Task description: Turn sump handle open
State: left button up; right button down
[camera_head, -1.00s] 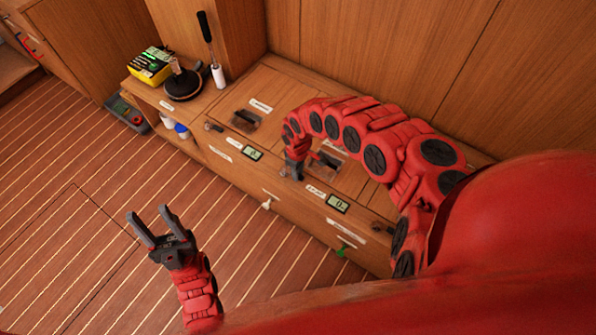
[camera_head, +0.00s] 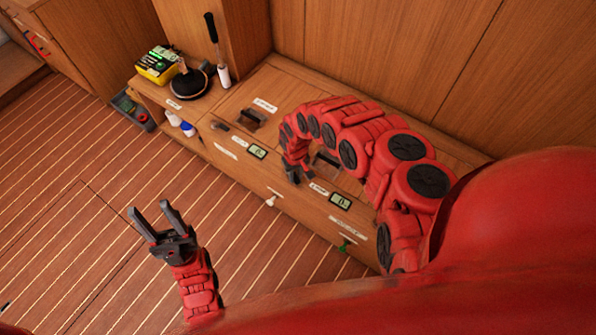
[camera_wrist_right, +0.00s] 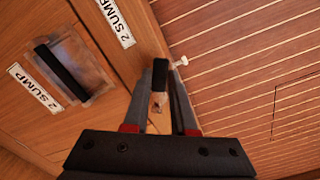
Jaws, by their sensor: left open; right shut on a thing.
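My right gripper (camera_head: 292,178) is at the top front edge of the wooden bench, in the middle of its row of fittings. In the right wrist view, my right gripper (camera_wrist_right: 160,88) is shut on the sump handle (camera_wrist_right: 160,74), a small dark lever with a tan part below it. Two labels reading "2 SUMP" (camera_wrist_right: 116,22) lie beside it. My fingers hide part of the handle, and its exact angle is hard to tell. My left gripper (camera_head: 151,214) is open and empty over the floor, apart from the bench.
A recessed black bar (camera_wrist_right: 62,72) sits beside the handle. Small displays (camera_head: 340,201) sit on top.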

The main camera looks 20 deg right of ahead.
jog(key=m, duration=0.1)
jog(key=a+m+p, duration=0.1)
jog(key=shift+a+r+m, duration=0.15)
jog(key=shift+a+m, duration=0.15)
jog(key=shift+m, duration=0.1)
jog(key=shift+w+a+m+p, duration=0.1)
jog(key=shift+w+a+m, duration=0.4)
jog(key=shift+m, duration=1.05)
jog(key=shift+w+a+m+p, duration=0.15)
jog(key=shift+a+m, duration=0.6)
jog(key=shift+m, duration=0.75)
jog(key=shift+w+a+m+p, duration=0.1)
jog(key=shift+w+a+m, duration=0.4)
jog(key=shift+m, duration=1.05)
jog(key=shift+a, duration=0.1)
jog(key=c, duration=0.7)
grip_release()
